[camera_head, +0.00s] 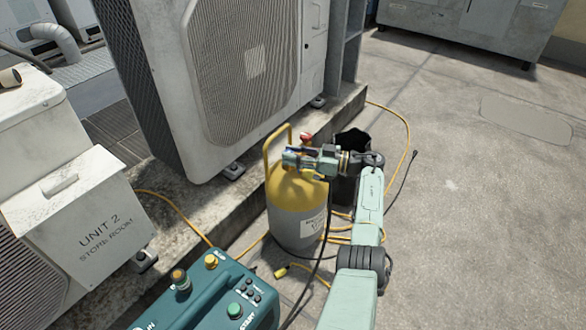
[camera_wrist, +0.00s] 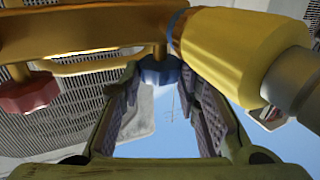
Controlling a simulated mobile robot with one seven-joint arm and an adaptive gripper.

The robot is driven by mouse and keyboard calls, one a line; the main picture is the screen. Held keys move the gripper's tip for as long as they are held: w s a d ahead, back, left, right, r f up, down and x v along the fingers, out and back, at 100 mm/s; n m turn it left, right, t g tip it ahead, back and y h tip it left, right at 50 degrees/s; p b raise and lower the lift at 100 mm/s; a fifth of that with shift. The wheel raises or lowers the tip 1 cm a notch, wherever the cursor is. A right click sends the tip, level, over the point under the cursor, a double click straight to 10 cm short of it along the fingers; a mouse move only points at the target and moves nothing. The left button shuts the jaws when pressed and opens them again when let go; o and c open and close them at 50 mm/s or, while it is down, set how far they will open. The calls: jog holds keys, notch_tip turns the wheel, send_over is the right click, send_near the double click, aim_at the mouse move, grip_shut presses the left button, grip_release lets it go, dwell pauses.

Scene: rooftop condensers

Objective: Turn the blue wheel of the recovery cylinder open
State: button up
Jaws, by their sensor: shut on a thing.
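The recovery cylinder (camera_head: 290,192), yellow on top and grey below, stands upright on the roof beside the concrete plinth. Its blue wheel (camera_wrist: 160,70) sits between my fingertips in the wrist view, under the brass valve body (camera_wrist: 100,40). My gripper (camera_head: 292,158) reaches the cylinder's top from the right and is shut on the blue wheel; the fingers (camera_wrist: 160,85) flank it on both sides. The red wheel (camera_wrist: 28,95) is to the left, clear of my fingers, and also shows in the head view (camera_head: 306,138). In the head view my gripper mostly hides the blue wheel.
A yellow hose fitting (camera_wrist: 230,50) is close by my right finger. The cylinder's yellow handle (camera_head: 268,150) rises beside the valve. A condenser (camera_head: 180,90) stands behind, a teal machine (camera_head: 200,300) in front. A dark bin (camera_head: 345,185) and hoses lie near. The roof at right is clear.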

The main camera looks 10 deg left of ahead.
jog(key=shift+w+a+f+n+g+b, duration=0.1)
jog(key=shift+f+n+g+b, duration=0.35)
jog(key=shift+b, duration=1.85)
jog(key=shift+w+n+g+b, duration=0.1)
jog(key=shift+n+g+b, duration=0.6)
jog(key=shift+b, duration=1.55)
jog(key=g+b, duration=0.1)
jog(key=b, duration=0.3)
jog(key=shift+r+g, duration=0.25)
jog(key=shift+g, duration=0.1)
jog(key=shift+r+n+h+b, duration=0.25)
jog(key=shift+h+b, duration=0.05)
jog(key=shift+b, duration=0.2)
jog(key=o, duration=1.2)
notch_tip(320, 180, up, 10)
